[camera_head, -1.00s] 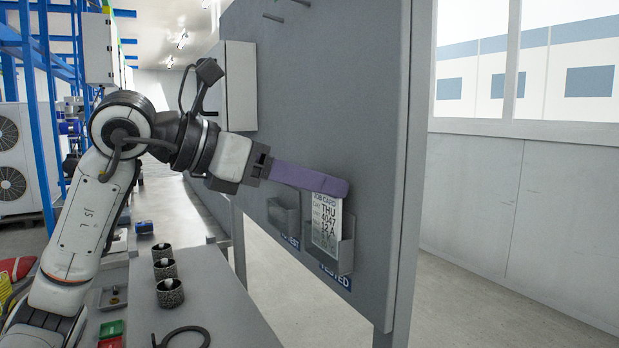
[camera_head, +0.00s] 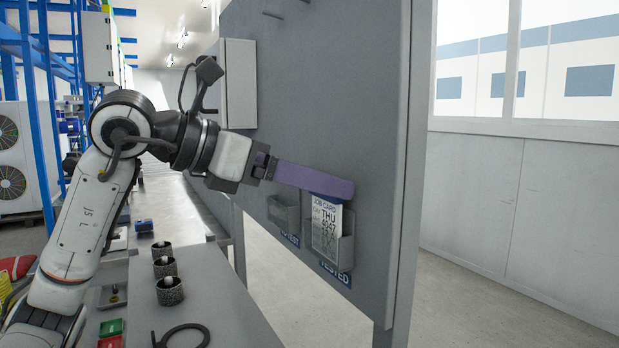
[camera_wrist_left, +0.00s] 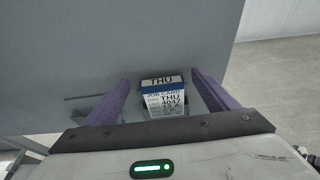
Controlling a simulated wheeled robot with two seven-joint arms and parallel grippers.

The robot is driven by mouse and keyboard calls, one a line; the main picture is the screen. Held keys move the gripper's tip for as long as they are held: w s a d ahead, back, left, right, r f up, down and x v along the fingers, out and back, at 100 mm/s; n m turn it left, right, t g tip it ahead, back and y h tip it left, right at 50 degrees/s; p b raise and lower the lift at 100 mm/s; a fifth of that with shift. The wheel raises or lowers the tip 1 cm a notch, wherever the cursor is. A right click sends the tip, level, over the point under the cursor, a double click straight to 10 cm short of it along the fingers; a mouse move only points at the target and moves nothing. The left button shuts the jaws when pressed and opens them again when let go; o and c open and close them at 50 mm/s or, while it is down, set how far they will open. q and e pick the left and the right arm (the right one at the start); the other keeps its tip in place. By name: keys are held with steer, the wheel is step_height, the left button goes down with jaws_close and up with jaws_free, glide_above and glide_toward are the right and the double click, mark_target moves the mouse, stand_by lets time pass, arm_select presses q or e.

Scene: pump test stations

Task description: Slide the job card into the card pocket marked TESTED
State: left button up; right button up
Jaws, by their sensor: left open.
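The job card (camera_head: 326,228) stands upright in the right-hand card pocket (camera_head: 346,249), above the blue label reading TESTED (camera_head: 335,273). My left gripper (camera_head: 325,186), with long purple fingers, is just above the card's top edge. In the left wrist view the card (camera_wrist_left: 165,102) shows between the two spread fingers (camera_wrist_left: 165,92), apart from both. My left gripper is open and empty. My right gripper is in neither view.
A second, empty pocket (camera_head: 283,214) with a partly hidden label is left of the card. Both are on the grey panel (camera_head: 330,100). On the bench (camera_head: 215,290) are several dark cylindrical parts (camera_head: 170,291) and a black ring-shaped tool (camera_head: 182,336).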

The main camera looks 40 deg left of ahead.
arm_select(q)
steer(key=b+v, duration=0.2)
steer(key=v, duration=0.8)
steer(key=shift+s+a, duration=0.1)
steer(key=shift+s, duration=0.05)
